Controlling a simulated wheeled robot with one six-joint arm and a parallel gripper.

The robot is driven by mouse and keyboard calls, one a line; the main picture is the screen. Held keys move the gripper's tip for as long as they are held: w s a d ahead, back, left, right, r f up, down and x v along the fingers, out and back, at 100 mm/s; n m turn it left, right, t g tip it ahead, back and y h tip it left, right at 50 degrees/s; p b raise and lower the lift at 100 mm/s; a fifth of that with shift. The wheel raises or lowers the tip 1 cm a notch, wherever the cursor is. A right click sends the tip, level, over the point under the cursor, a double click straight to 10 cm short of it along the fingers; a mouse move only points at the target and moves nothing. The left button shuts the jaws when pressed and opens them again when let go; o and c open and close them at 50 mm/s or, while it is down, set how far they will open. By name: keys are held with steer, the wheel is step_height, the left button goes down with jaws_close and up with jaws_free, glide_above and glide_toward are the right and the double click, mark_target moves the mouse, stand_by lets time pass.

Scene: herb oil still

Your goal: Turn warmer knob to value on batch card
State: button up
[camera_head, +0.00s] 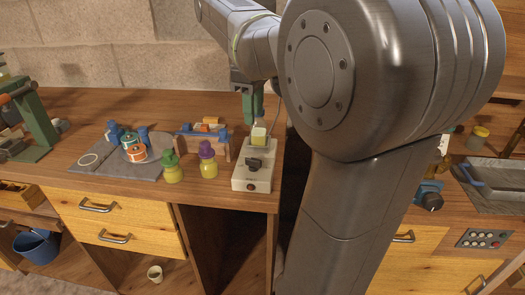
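The warmer (239,180) is a small cream box near the front edge of the wooden bench. Its dark knob (254,164) is on the top face, and a small red-brown button is on the front. A small glass with yellow-green liquid (258,136) stands at the back of the warmer. My gripper (252,116) points down with green fingers just above and behind this glass, apart from the knob. The fingers are small here, and their gap is not clear. I cannot make out a batch card or any value on the knob.
Left of the warmer stand a purple-capped bottle (208,160) and a green-capped bottle (172,167). A grey mat (97,162) holds spools and blue-capped items. My large arm links block the right-centre view.

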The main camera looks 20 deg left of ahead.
mark_target(255, 159)
step_height(255, 159, down, 13)
steer(key=b, duration=0.2)
steer(key=shift+s+f+b, duration=0.1)
steer(key=shift+b, duration=0.25)
jaws_close()
